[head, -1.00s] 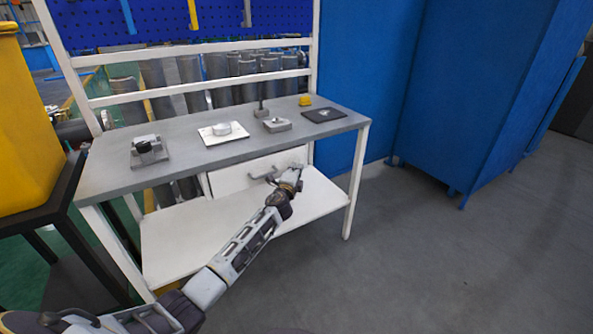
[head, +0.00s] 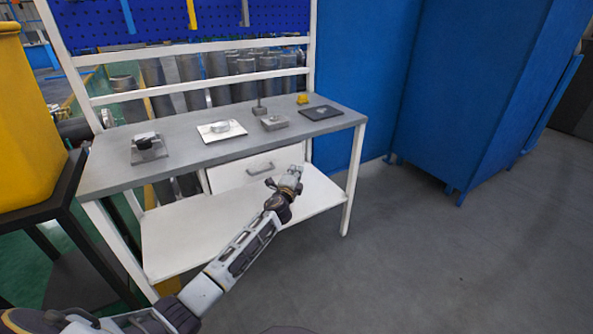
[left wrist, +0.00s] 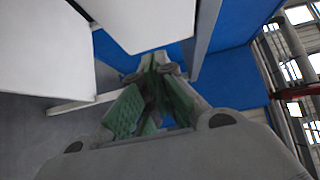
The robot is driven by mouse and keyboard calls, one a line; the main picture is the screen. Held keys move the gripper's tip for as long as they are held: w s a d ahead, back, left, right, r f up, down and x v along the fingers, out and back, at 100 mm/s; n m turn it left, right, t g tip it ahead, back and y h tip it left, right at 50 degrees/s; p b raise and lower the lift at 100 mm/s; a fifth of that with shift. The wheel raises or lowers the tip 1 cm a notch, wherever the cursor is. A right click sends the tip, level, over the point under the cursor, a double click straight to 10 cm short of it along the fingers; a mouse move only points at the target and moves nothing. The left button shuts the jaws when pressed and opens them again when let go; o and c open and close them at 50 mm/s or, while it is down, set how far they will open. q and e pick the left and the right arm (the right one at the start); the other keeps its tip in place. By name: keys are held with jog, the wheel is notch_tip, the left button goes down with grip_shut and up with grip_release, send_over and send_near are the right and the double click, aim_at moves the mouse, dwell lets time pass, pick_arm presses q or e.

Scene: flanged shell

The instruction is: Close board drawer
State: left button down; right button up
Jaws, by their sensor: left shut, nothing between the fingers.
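The board drawer (head: 235,177) hangs under the grey workbench top, its white front facing me with a grey bar handle (head: 261,168). I cannot tell for sure how far it stands out. My left gripper (head: 298,170) is shut and empty, just right of the handle, in front of the drawer's right end and above the lower shelf. It looks apart from the handle. In the left wrist view, its green-padded fingers (left wrist: 157,64) come together below a white panel (left wrist: 135,18), which I cannot identify for certain. My right gripper is not in view.
The workbench top (head: 200,149) holds a small dark fixture (head: 148,148), a white plate with a round part (head: 221,130), a grey block (head: 274,122) and a black plate (head: 321,113). A white lower shelf (head: 185,235) lies beneath. A blue cabinet (head: 470,95) stands right; floor is free.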

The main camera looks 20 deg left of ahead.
pick_arm(q)
jog(key=s+p, duration=0.1)
jog(key=s, duration=0.7)
jog(key=shift+d, duration=0.45)
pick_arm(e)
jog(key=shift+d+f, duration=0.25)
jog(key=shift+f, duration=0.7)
pick_arm(q)
jog(key=shift+s, duration=0.1)
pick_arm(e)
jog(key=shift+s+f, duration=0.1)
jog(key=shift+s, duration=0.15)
pick_arm(q)
jog(key=shift+f, duration=0.1)
